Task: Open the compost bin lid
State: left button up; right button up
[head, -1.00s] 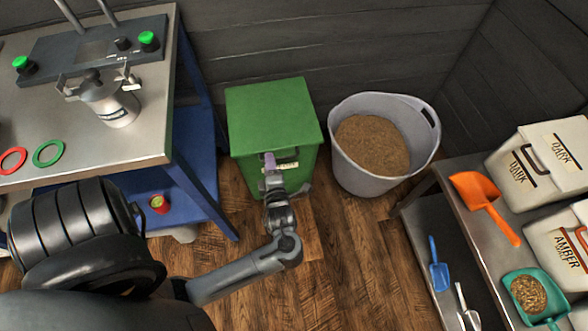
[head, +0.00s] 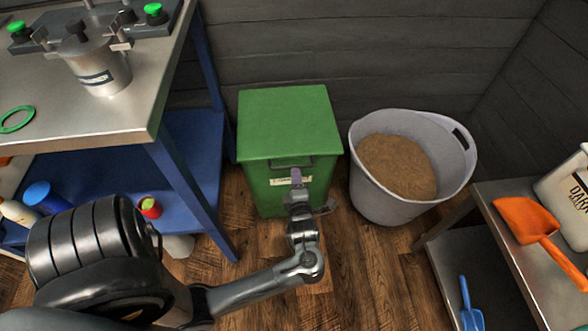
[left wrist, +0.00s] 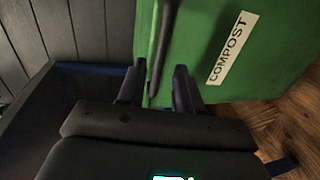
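The green compost bin (head: 268,185) stands on the floor against the back wall, its lid (head: 288,115) shut. A dark handle (head: 304,162) sits at the lid's front edge, above a white label. In the left wrist view the "COMPOST" label (left wrist: 231,48) and dark handle bar (left wrist: 163,45) show against the green front. My left gripper (head: 297,177) is in front of the bin, just below the handle. In the left wrist view its fingers (left wrist: 157,90) are apart, with the bar's end between them; contact cannot be told. My right gripper is not in view.
A grey tub (head: 375,195) of brown grain stands close to the right of the bin. A blue-framed steel table (head: 150,115) is at the left. A low shelf (head: 500,215) with an orange scoop (head: 527,221) is at the right.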

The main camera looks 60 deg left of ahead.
pick_arm(q)
jog(key=shift+b+x, duration=0.95)
jog(key=shift+x, duration=2.2)
grip_shut()
